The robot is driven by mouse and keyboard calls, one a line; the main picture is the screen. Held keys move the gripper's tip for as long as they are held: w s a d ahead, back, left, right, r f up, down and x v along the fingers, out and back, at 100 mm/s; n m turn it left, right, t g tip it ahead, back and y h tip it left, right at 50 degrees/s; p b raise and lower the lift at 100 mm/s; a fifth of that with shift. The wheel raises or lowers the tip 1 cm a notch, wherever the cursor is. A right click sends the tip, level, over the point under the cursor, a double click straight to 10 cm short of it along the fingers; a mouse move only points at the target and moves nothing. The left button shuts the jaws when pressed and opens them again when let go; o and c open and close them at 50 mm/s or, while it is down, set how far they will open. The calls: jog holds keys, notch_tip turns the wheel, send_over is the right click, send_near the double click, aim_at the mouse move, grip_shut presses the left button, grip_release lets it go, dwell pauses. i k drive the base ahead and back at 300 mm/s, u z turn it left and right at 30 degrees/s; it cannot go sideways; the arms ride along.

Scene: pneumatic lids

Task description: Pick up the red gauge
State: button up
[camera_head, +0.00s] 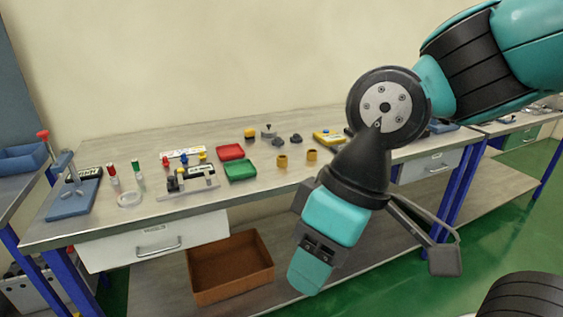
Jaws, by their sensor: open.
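The red gauge (112,173), a small upright pin with a red upper part and a pale lower part, stands on the left part of the workbench. A similar green gauge (136,180) stands just to its right. My gripper (308,272) hangs in front of the bench's front edge, well to the right of the red gauge and apart from everything. It points downward and is open, with nothing seen in it. The gap between its fingers is hardly visible from this side.
A blue press (68,203) stands left of the gauges, with a clear ring (129,199) in front. A fixture (188,184), red tray (230,152) and green tray (241,171) lie to the right. A brown crate (230,283) sits below the bench.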

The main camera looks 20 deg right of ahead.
aim_at(114, 179)
jog(key=k, duration=0.3)
jog(key=u, duration=1.35)
jog(key=i, duration=1.7)
jog(key=z, duration=0.75)
jog(key=i, duration=0.7)
jog(key=z, duration=0.6)
